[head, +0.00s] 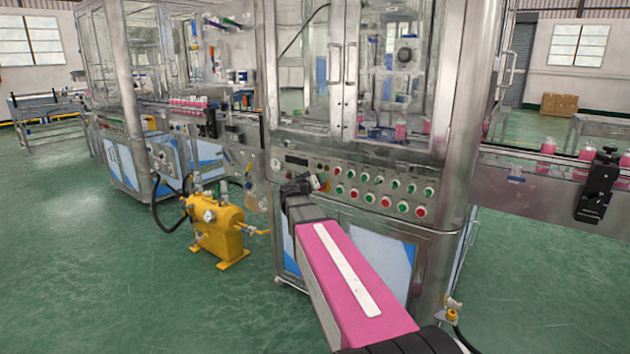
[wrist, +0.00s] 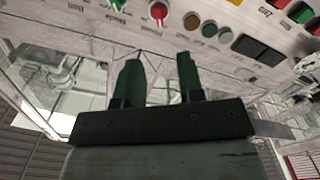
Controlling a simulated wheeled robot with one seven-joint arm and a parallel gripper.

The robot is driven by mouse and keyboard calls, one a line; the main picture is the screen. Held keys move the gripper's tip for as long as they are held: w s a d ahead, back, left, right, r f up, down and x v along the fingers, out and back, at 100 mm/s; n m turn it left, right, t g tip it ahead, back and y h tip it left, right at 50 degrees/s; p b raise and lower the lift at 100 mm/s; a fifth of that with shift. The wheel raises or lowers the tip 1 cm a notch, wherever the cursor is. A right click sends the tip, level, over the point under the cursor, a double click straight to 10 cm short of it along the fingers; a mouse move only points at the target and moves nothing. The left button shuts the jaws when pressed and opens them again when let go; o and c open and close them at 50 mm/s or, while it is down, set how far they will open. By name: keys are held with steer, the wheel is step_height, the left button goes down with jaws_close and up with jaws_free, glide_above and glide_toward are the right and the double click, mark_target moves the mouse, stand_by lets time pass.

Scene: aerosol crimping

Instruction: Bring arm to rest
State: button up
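My arm, with its pink link, reaches from the bottom right of the head view toward the control panel (head: 375,188) of the crimping machine (head: 345,85). My gripper (head: 312,184) is at the left part of this panel, partly hidden by my own wrist. In the wrist view the two dark green fingers of my gripper (wrist: 157,68) stand apart with nothing between them. A red selector knob (wrist: 158,12) and several round buttons show just beyond the fingertips. I cannot tell whether the fingers touch the panel.
A yellow pump unit (head: 216,228) stands on the floor left of the machine. A conveyor (head: 545,170) with pink bottles runs out to the right. A second machine (head: 130,100) stands at the left. The green floor (head: 90,270) is open at the front left.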

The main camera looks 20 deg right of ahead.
steer(key=s+a+f+n+g+y, duration=0.1)
steer(key=s+a+f+g+y, duration=0.2)
steer(key=s+f, duration=0.5)
steer(key=s+a+f+n+g+y, duration=0.1)
steer(key=s+a+f+g+y, duration=0.15)
steer(key=s+f, duration=0.5)
steer(key=s+a+f+g+y, duration=0.25)
steer(key=s+f+y, duration=0.2)
steer(key=f, duration=0.65)
steer(key=s+a+f+n+g+y, duration=0.2)
steer(key=s+a+f+g+y, duration=0.1)
steer(key=s+a, duration=0.3)
steer(key=shift+s+a+f+y, duration=0.3)
steer(key=shift+s+f+y, duration=0.25)
steer(key=shift+s, duration=0.3)
steer(key=shift+r, duration=0.1)
